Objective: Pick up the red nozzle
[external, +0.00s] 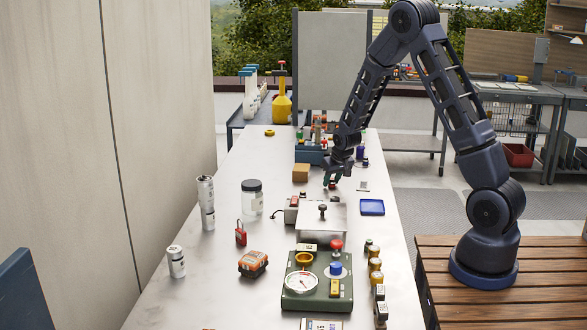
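My gripper (331,180) points down at the table, toward its far half, just beyond the grey metal box. A small dark item with a red part (332,185) is right at my fingertips. It may be the red nozzle, but it is too small and too covered to be sure. I cannot tell whether my fingers are around it or just above it.
The grey box (312,222) with a black knob stands just nearer than my gripper. A cardboard-coloured block (300,172) is to its left and a blue tray (372,207) to its right. A clear jar (252,198) and a red padlock (240,235) stand left. The left table strip is mostly free.

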